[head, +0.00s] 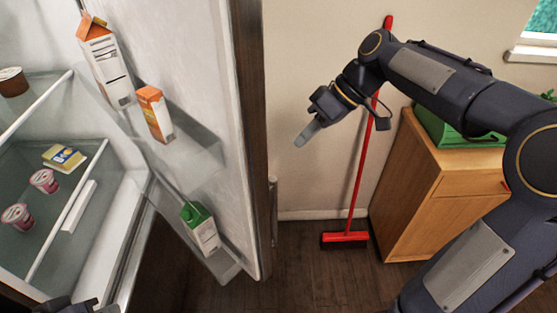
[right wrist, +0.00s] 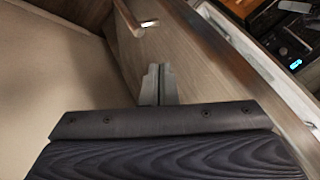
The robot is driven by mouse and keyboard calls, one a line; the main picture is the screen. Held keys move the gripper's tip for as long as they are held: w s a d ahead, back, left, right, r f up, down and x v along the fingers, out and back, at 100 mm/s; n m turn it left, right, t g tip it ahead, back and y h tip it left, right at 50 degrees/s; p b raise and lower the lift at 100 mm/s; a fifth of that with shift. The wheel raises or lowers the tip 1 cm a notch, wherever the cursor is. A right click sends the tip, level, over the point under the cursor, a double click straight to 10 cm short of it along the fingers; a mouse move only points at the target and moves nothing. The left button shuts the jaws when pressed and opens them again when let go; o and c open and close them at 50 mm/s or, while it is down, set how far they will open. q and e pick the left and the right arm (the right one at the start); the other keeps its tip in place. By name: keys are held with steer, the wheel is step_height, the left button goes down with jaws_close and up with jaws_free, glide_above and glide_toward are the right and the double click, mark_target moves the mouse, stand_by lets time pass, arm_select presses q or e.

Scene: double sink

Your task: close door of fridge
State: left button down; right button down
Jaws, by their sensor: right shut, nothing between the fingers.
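The fridge door (head: 215,70) stands open in the head view, with its shelved inner side facing me and its dark edge toward the right. The fridge interior (head: 85,140) is exposed at the left. My right gripper (head: 303,138) is shut and empty, to the right of the door's edge, on its outer side. In the right wrist view its fingers (right wrist: 158,85) are together in front of a wood-coloured panel with a metal handle (right wrist: 132,20), seemingly the door's outer face. Whether they touch it I cannot tell. My left gripper (head: 75,304) shows only partly at the bottom edge.
Cartons (head: 105,65) stand on the door shelves, and small cups (head: 44,181) sit inside the fridge. A red broom (head: 360,170) leans on the back wall beside a wooden cabinet (head: 450,180). Some dark floor (head: 300,260) is clear right of the door.

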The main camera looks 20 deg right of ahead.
steer(key=s+a+f+p, duration=0.1)
steer(key=a+f, duration=0.3)
steer(key=a, duration=0.2)
steer(key=shift+s+a+f+p, duration=0.15)
steer(key=shift+a+p, duration=0.15)
steer(key=shift+a, duration=0.05)
steer(key=shift+a, duration=0.1)
